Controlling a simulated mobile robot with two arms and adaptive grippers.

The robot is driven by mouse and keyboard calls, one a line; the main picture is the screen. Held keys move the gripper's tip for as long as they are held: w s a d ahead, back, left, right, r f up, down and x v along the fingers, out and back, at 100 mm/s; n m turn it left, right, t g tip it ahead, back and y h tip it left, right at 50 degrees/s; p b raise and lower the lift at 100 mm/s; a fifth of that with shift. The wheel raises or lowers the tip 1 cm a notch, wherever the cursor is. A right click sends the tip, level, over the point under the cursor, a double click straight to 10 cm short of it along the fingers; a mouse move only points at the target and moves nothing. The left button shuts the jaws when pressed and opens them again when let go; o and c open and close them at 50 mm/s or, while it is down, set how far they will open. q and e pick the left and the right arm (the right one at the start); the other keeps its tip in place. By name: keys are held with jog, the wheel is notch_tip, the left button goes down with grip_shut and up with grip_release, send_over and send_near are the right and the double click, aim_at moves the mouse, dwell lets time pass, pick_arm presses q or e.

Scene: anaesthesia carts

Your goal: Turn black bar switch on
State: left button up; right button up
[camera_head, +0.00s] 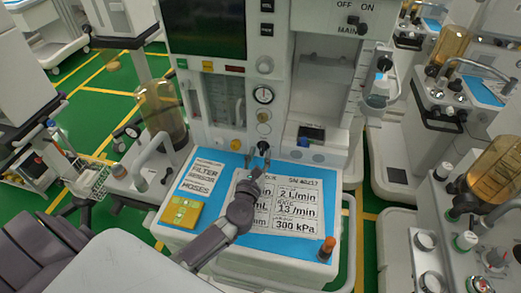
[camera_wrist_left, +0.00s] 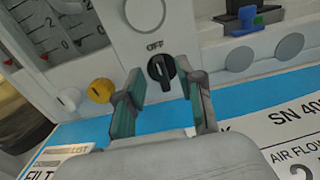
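The black bar switch (camera_wrist_left: 161,70) is a round black knob with a raised bar, on the white front panel below the word OFF in the left wrist view. Its bar stands nearly upright, tilted slightly. In the head view it is the small black knob (camera_head: 263,145) low on the machine's panel. My left gripper (camera_head: 258,157) is just in front of and below it. In the left wrist view the left gripper's (camera_wrist_left: 165,88) two fingers are apart, one on each side of the switch, with nothing clearly held; contact cannot be told. My right gripper is not in view.
A yellow knob (camera_wrist_left: 100,90) sits close left of the left finger. The blue worktop (camera_head: 212,212) below carries printed cards, a yellow box (camera_head: 181,212) and an orange-topped post (camera_head: 327,248). Another panel switch marked OFF/ON MAIN (camera_head: 357,24) is higher at right.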

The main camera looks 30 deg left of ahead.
pick_arm(q)
jog(key=shift+w+a, duration=0.1)
jog(key=shift+w, duration=0.35)
jog(key=shift+w+a, duration=0.1)
jog(key=shift+w, duration=0.25)
jog(key=shift+c, duration=0.5)
grip_shut()
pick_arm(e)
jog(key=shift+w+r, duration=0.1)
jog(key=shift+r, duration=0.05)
